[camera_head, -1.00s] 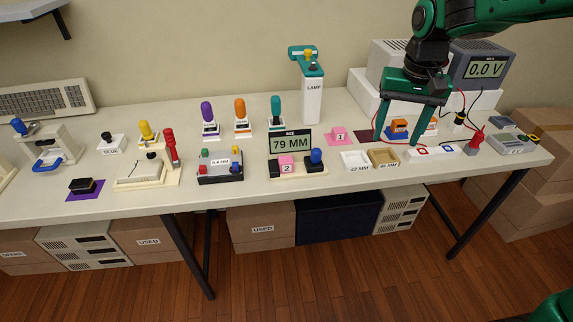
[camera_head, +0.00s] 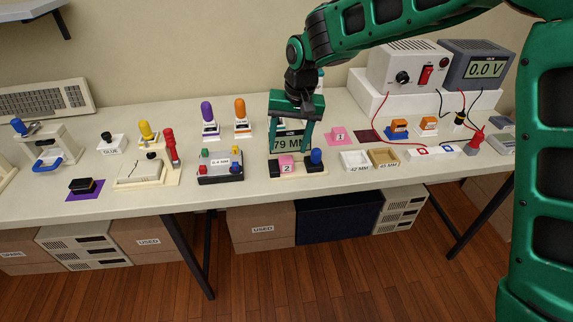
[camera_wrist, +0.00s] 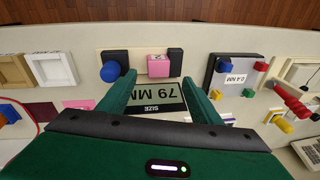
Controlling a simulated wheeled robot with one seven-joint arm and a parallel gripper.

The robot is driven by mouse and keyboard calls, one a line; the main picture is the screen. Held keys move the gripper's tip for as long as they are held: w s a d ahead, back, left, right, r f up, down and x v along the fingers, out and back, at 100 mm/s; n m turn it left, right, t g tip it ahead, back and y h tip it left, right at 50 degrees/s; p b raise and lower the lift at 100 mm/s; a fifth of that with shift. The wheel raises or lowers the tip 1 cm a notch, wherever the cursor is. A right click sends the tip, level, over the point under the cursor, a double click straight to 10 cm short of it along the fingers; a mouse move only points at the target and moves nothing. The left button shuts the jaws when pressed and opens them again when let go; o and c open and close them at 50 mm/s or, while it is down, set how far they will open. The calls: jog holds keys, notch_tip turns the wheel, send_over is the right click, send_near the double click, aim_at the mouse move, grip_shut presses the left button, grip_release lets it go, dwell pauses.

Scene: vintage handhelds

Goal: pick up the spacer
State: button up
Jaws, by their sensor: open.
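The spacer looks to be the pink block marked 2 (camera_head: 286,162), which sits on the size gauge (camera_head: 299,174) near the front of the bench. In the wrist view the pink block (camera_wrist: 158,68) lies between the gauge's two dark uprights, close to the right one. The blue knob (camera_head: 316,157) is at its other side. My green gripper (camera_head: 290,148) is open and empty, pointing down in front of the 79 MM display. In the wrist view my fingertips (camera_wrist: 158,79) are spread on either side of the block's line, apparently not touching it.
A pink pad marked 1 (camera_head: 341,136) and the 42 MM (camera_head: 356,161) and 45 MM (camera_head: 384,158) trays are to the right. The 0.4 NM box (camera_head: 220,166) is to the left. The gauge's display (camera_wrist: 153,99) stands close to my fingers.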

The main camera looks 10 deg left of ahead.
aim_at(286, 159)
jog(key=shift+w+a+f, duration=0.15)
jog(key=shift+f, duration=2.55)
jog(key=c, duration=1.3)
jog(key=shift+a+r, duration=0.1)
notch_tip(286, 159, up, 4)
jog(key=shift+a+r, duration=0.1)
jog(key=shift+r, duration=0.15)
jog(key=shift+c, duration=0.8)
jog(key=s+a+r, duration=0.6)
jog(key=s, duration=0.3)
jog(key=shift+s+a+r, duration=0.2)
jog(key=shift+a, duration=0.15)
